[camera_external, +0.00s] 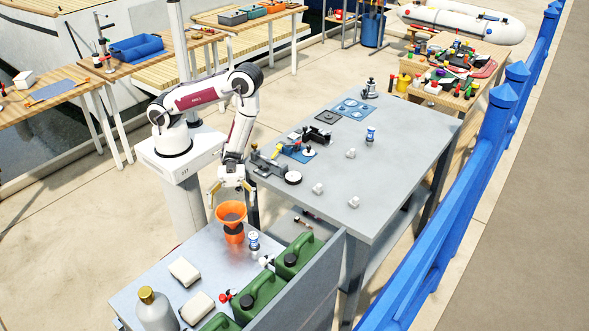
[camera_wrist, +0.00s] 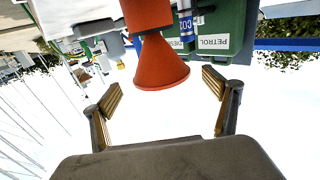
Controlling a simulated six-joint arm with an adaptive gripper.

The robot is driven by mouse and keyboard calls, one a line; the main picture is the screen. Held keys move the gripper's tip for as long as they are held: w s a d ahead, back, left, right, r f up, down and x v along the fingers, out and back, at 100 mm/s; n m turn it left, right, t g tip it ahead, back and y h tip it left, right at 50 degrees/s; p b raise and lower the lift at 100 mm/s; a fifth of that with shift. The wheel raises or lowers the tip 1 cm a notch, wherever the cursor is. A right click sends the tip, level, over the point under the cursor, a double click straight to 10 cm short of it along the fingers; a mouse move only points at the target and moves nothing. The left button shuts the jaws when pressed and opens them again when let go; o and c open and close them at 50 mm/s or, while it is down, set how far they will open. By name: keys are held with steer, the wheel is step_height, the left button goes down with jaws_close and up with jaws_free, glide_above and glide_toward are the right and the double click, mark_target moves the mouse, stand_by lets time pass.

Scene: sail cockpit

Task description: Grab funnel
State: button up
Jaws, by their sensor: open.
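An orange funnel (camera_external: 232,212) stands near the far end of the lower grey bench in the external view. Its wide part is at the top, and a second orange part sits below it. In the wrist view the funnel (camera_wrist: 160,64) is at the top centre, beyond the fingertips. My gripper (camera_external: 231,188) is just above and behind the funnel in the external view. In the wrist view my gripper (camera_wrist: 164,100) has its two fingers wide apart, with nothing between them.
Beside the funnel stands a small blue-and-white can (camera_external: 253,241). Green canisters (camera_external: 297,255) line the bench's right side. White blocks (camera_external: 185,270) and a grey bottle (camera_external: 155,309) are nearer. A larger grey table (camera_external: 385,195) stands to the right.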

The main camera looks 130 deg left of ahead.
mark_target(231, 223)
steer(key=shift+w+d, duration=0.15)
steer(key=shift+x, duration=2.45)
steer(key=shift+r, duration=0.2)
steer(key=c, duration=1.2)
